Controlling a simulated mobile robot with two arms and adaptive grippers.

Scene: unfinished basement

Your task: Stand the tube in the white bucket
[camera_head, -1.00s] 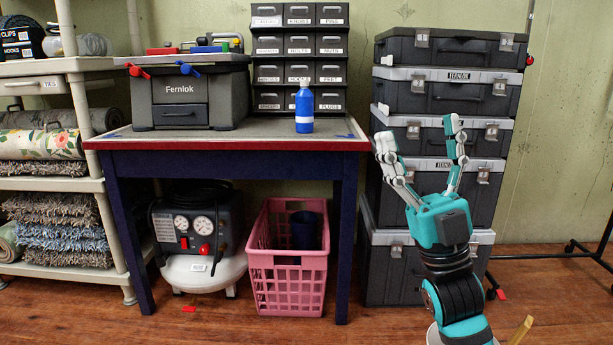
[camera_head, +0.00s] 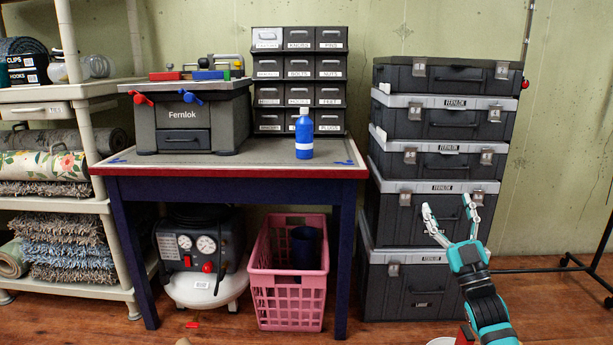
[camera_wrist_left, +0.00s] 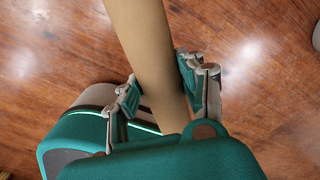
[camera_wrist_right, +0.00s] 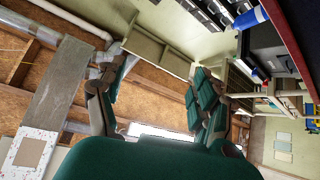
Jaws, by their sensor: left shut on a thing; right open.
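The tube (camera_wrist_left: 150,50) is a long tan cylinder in the left wrist view, running from the top edge down between the fingers. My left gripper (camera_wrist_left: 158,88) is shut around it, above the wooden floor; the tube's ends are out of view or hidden. My right gripper (camera_head: 448,206) is open and empty, fingers up, in front of the dark case stack in the head view. It also shows open in the right wrist view (camera_wrist_right: 160,75). I cannot make out the white bucket for certain; only a sliver of something white shows at the head view's bottom edge.
A workbench (camera_head: 235,172) holds a grey toolbox (camera_head: 182,115) and a blue bottle (camera_head: 304,135). Below it are a compressor (camera_head: 200,262) and a pink basket (camera_head: 288,285). Stacked cases (camera_head: 432,215) stand right of it, and a shelf (camera_head: 85,205) stands left. Some floor in front is clear.

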